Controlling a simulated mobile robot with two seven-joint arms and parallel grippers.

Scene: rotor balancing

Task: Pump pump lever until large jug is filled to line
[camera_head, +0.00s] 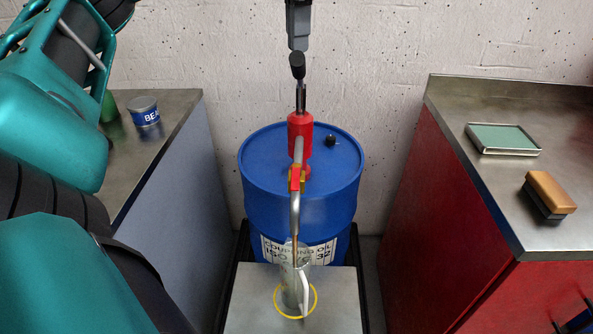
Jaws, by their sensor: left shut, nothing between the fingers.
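A red pump (301,132) stands on top of a blue drum (270,210) labelled as coupling oil. Its pump lever (298,65) points up and ends in a black knob. My left gripper (298,44) comes down from the top edge, shut and empty, right at or just above the knob; I cannot tell whether they touch. The pump's grey spout curves down to the large jug (290,288), a clear upright vessel with a pale handle. A thin brownish streak shows below the spout. The jug's fill line and level are hard to make out. My right gripper is not in view.
The jug stands within a yellow ring (278,304) on a grey plate (250,308) before the drum. A left bench holds a blue-labelled tin (144,111). A right red cabinet bears a green-topped tray (502,138) and a brush (549,195).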

